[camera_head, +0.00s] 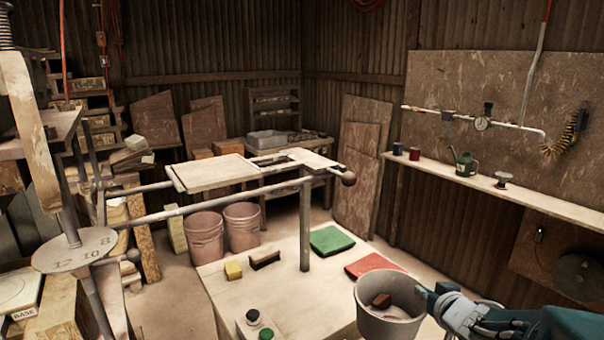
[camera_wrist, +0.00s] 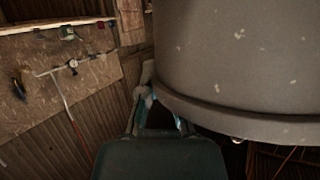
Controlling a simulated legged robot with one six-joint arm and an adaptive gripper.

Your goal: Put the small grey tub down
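The small grey tub (camera_head: 368,326) is at the bottom right of the head view, in front of the pale table's right part. A reddish-brown block (camera_head: 381,300) lies inside it. My gripper (camera_head: 428,298) is at the tub's right rim and appears shut on its wall. In the wrist view the speckled tub wall (camera_wrist: 235,60) fills the upper right, next to my gripper fingers (camera_wrist: 158,112). The tub appears held up, but its base is cut off in the head view, so its height above the table cannot be told.
The pale table (camera_head: 310,312) holds a green mat (camera_head: 331,239), a red mat (camera_head: 374,264), a yellow block (camera_head: 233,270), a dark brush-like piece (camera_head: 264,260) and a dark-topped jar (camera_head: 252,317). A press post (camera_head: 305,225) stands on it. Bare tabletop shows in the middle.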

